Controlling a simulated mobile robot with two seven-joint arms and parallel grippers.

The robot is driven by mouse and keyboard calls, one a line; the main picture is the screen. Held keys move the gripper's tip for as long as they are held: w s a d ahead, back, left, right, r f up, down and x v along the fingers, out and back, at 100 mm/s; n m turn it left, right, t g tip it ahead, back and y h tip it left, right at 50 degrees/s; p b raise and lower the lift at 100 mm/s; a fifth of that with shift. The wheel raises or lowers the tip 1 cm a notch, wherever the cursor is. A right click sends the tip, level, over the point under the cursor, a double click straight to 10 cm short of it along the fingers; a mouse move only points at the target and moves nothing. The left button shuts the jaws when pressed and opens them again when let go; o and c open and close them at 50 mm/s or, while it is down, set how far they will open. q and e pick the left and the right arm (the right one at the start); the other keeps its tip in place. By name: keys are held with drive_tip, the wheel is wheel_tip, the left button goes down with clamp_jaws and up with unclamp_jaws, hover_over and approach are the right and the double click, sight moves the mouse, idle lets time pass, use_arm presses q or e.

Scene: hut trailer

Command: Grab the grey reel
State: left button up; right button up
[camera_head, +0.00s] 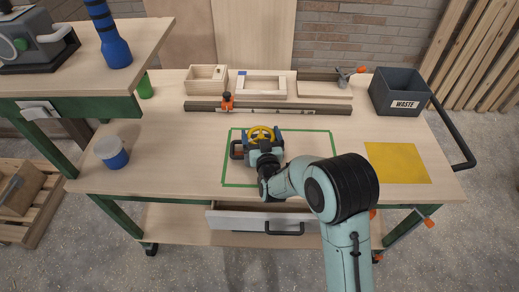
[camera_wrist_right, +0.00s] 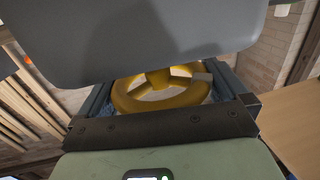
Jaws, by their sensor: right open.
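A yellow spoked ring (camera_head: 261,132), like a reel or wheel, lies inside the green taped outline on the workbench. My right gripper (camera_head: 262,138) is over it, fingers pointing away from me. In the right wrist view the yellow ring (camera_wrist_right: 162,98) shows between the two open fingers, with a small grey piece at its right. A large grey shape hides its upper part. I cannot tell whether the fingers touch it. No separate, plainly grey reel shows. My left gripper is out of view.
The workbench (camera_head: 330,125) carries a grey waste bin (camera_head: 402,90), a yellow mat (camera_head: 397,162), a blue-and-white cup (camera_head: 112,152) and a wooden box (camera_head: 206,77). A long rail (camera_head: 300,107) lies behind the outline. A drawer (camera_head: 250,217) stands partly open in front.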

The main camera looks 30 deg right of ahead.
drive_tip(key=c, duration=1.3)
